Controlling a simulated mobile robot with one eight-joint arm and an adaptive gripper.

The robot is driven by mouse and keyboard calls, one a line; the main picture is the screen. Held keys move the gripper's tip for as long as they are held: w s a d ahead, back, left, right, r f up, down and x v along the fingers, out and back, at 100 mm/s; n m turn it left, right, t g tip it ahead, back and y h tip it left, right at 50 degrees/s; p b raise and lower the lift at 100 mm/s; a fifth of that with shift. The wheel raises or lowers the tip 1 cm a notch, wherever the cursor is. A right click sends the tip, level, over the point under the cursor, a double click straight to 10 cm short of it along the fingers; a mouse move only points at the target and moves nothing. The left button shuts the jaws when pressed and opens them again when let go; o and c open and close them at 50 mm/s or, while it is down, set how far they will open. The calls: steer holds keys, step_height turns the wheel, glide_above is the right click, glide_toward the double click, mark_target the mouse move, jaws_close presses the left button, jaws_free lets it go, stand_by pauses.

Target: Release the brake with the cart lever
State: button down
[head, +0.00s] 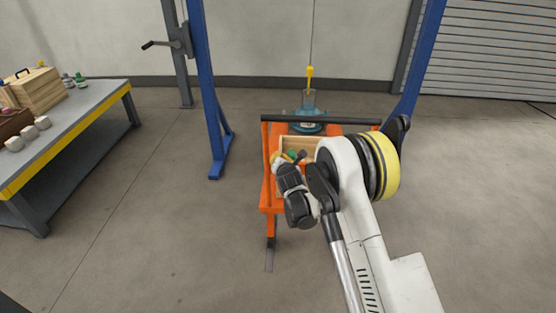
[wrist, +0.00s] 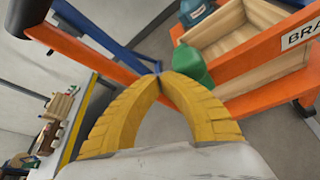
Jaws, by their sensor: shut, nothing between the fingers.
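The orange cart (head: 266,190) stands ahead, with a black handle bar (head: 290,118) across its top. In the wrist view its orange frame (wrist: 265,55) bears a white label (wrist: 300,34) reading "BRA", cut off by the picture edge. A dark and grey piece (head: 269,255) hangs below the cart's near left corner; I cannot tell whether it is the lever. My gripper (wrist: 158,74) has its yellow fingers closed tip to tip, with nothing between them. It is near the cart's left side; contact with the frame is unclear. My arm hides the cart's right part.
A blue pump part (head: 308,127) sits behind, under a yellow hoist hook (head: 309,76). Blue posts (head: 205,90) flank the cart.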

steer(key=shift+d+r, duration=0.1)
steer(key=shift+d, duration=0.25)
steer(key=shift+d, duration=0.15)
stand_by(0.4)
